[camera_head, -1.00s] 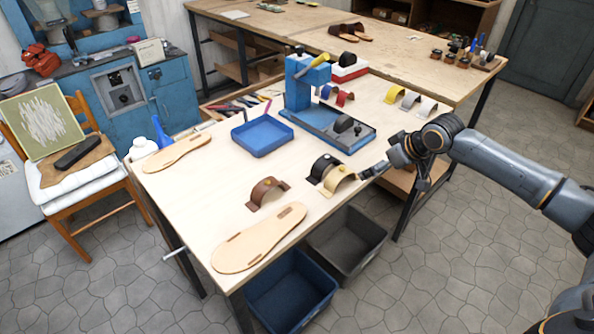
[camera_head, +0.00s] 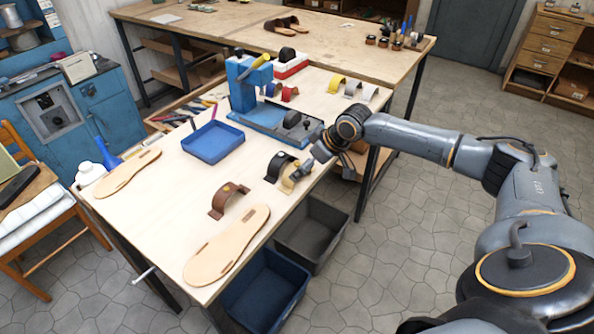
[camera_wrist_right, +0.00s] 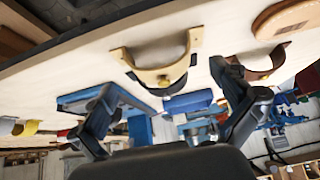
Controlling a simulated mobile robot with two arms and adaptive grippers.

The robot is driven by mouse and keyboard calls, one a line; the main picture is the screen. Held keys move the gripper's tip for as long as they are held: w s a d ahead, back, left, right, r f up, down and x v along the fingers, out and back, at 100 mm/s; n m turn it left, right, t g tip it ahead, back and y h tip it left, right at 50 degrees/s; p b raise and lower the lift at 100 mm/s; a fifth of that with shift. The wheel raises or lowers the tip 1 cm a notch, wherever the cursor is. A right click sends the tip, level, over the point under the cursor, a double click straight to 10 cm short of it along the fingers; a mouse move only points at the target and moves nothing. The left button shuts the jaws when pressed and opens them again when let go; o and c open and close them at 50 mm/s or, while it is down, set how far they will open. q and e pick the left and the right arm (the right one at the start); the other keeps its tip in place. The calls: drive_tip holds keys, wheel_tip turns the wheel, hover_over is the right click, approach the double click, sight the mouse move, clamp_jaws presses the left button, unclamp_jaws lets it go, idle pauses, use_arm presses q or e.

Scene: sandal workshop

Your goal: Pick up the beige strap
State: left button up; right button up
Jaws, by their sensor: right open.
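The beige strap (camera_head: 288,182) stands as an arch near the right edge of the white worktable (camera_head: 150,215), beside a black strap (camera_head: 272,171). My right gripper (camera_head: 298,173) is right at the beige strap in the head view and partly covers it. In the right wrist view, the beige strap (camera_wrist_right: 160,75) shows between the two spread fingers of my right gripper (camera_wrist_right: 163,80), a little ahead of them. The gripper is open and empty. My left gripper is out of view.
A brown strap (camera_head: 228,202) and a sandal sole (camera_head: 225,250) lie nearer the front. A blue tray (camera_head: 212,158) and a blue press (camera_head: 243,90) stand behind. A grey bin (camera_head: 312,238) and a blue bin (camera_head: 265,290) are below the table edge.

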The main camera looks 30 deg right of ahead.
drive_tip(key=p+x, duration=0.1)
drive_tip(key=x, duration=0.3)
drive_tip(key=shift+f, duration=0.1)
drive_tip(key=c, duration=0.8)
